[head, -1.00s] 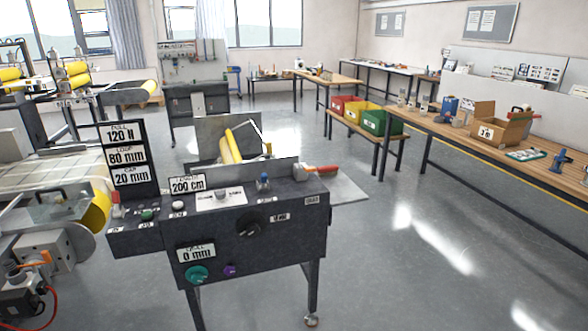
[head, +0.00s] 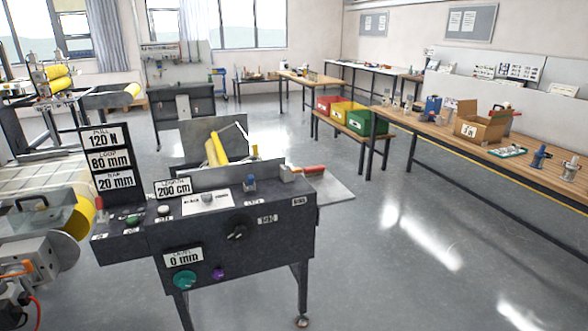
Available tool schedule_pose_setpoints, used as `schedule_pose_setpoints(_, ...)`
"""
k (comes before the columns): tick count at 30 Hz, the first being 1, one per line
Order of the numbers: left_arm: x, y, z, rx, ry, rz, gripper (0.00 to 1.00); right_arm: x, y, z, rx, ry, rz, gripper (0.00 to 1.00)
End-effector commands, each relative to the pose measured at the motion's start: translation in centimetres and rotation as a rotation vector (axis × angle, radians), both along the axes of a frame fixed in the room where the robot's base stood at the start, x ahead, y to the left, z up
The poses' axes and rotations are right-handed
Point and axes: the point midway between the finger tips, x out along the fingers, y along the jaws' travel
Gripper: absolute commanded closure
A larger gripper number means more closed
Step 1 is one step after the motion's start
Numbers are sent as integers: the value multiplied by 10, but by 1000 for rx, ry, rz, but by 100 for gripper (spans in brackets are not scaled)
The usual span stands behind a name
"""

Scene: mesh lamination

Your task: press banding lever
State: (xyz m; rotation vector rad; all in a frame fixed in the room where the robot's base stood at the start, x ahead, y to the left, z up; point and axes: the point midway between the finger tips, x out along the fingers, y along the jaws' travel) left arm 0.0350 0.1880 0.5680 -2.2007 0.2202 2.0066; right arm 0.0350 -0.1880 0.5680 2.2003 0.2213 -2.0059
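A lever with a red handle (head: 314,169) sticks out at the right end of the dark control console (head: 285,235). No label in view names it as the banding lever. The console carries a black rotary knob (head: 238,232), a blue-topped switch (head: 249,183), a green knob (head: 184,280) and a purple knob (head: 218,273). Its displays read 120 N, 80 mm, 20 mm, 200 cm and 0 mm.
A roller machine with pale web (head: 45,188) stands at the left, close to the console. A bench (head: 455,140) with a cardboard box (head: 481,125) runs along the right. Red, yellow and green bins (head: 368,122) stand on a low bench. The floor (head: 420,250) right of the console is clear.

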Motion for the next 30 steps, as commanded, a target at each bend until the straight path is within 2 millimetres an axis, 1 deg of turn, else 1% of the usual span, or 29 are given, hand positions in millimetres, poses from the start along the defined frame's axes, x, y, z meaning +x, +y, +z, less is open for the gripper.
schedule_pose_setpoints(1,0,0,0,0,0,0,20,0,0,0,0,0,0,54)
schedule_pose_setpoints(2,0,0,0,0,0,0,20,0,0,0,0,0,0,57)
schedule_pose_setpoints(13,0,0,0,0,0,-1,20,0,0,0,0,0,0,99)
schedule_pose_setpoints(30,0,0,0,0,0,-2,20,0,0,0,-1,1,0,100)
